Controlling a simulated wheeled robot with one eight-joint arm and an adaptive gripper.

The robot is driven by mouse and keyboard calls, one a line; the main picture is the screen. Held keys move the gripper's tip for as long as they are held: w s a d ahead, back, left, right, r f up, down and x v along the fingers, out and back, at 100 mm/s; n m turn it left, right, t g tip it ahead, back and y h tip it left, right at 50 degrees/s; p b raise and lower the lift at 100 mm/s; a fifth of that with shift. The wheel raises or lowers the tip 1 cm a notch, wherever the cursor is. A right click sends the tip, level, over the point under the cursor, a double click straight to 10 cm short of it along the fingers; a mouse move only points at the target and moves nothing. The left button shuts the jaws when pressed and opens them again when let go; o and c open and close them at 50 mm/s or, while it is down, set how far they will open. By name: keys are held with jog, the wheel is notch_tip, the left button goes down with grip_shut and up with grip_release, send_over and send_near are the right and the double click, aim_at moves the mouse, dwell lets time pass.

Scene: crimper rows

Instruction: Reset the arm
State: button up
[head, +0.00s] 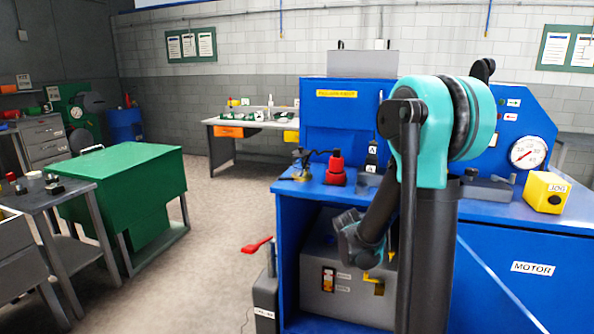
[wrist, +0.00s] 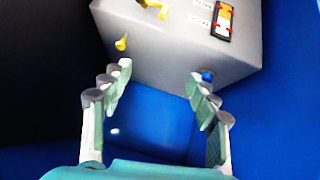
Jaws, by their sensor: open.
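My arm, teal and dark grey, stands in front of the blue machine (head: 310,225) in the head view. It bends down toward the machine's open lower bay.
A red-handled lever (head: 256,245) is beside the bay's left edge. A green cabinet (head: 125,185) stands left, with clear floor between.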

jog(key=s+n+g+y, duration=0.1)
jog(key=s, duration=1.2)
jog(key=shift+r+g+y, duration=0.3)
jog(key=shift+y, duration=0.1)
jog(key=s+a, duration=0.1)
jog(key=s, duration=0.3)
jog(key=s+a+f+n+g+y, duration=0.1)
jog(key=s, duration=0.4)
jog(key=s+f+n+y, duration=0.1)
jog(key=s, duration=0.3)
jog(key=shift+s+a+f+g, duration=0.25)
jog(key=shift+a+g, duration=0.05)
jog(key=shift+a, duration=0.1)
jog(key=shift+c, duration=0.4)
